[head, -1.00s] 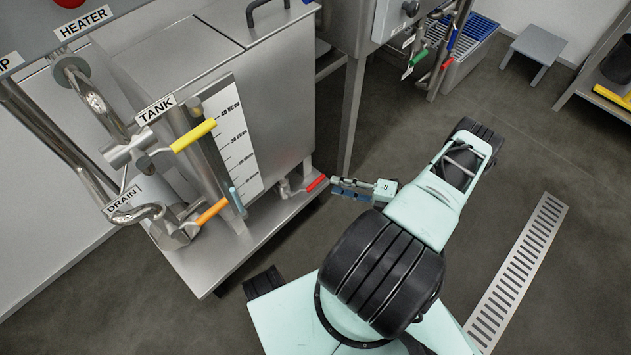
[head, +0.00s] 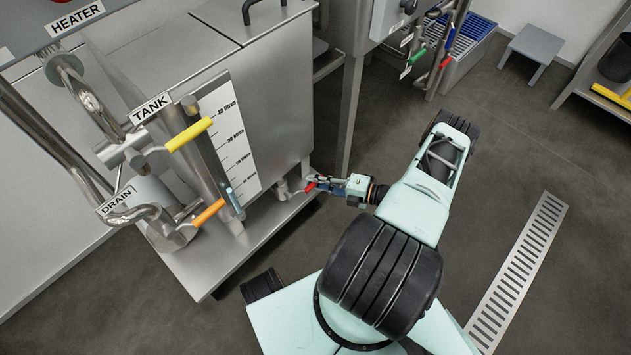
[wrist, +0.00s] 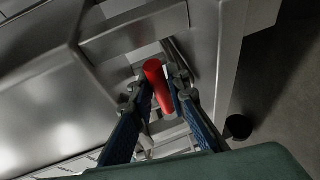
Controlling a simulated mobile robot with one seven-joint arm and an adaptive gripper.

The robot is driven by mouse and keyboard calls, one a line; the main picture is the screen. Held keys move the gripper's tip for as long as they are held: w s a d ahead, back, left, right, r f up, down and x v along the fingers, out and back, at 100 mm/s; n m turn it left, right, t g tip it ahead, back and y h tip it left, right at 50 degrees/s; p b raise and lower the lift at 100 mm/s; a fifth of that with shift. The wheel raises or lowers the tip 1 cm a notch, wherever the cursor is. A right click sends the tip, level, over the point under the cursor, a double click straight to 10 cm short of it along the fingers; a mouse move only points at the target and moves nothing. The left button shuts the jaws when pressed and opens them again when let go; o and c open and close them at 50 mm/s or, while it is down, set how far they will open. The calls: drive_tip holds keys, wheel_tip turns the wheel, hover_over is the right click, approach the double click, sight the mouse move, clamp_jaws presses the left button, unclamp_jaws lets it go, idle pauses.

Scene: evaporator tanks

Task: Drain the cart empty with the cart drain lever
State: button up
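The cart (head: 250,110) is a steel tank on a low platform at the left of the head view, with a white litre scale (head: 232,135) on its side. A lever with a red handle (head: 311,186) sticks out from a small pipe fitting (head: 285,190) at the cart's lower right. My gripper (head: 318,183) is at this handle. In the wrist view the red handle (wrist: 158,85) lies between the two blue fingers of my gripper (wrist: 158,88). The fingers stand apart, one on each side, with narrow gaps that suggest no firm grip.
A yellow lever (head: 190,135) and an orange lever (head: 208,212) stand on pipes at the left, labelled TANK and DRAIN. A steel leg (head: 350,115) rises behind my gripper. Open floor (head: 500,160) with a drain grate (head: 520,270) lies to the right.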

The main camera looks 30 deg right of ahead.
clamp_jaws()
drive_tip(key=shift+r, duration=0.1)
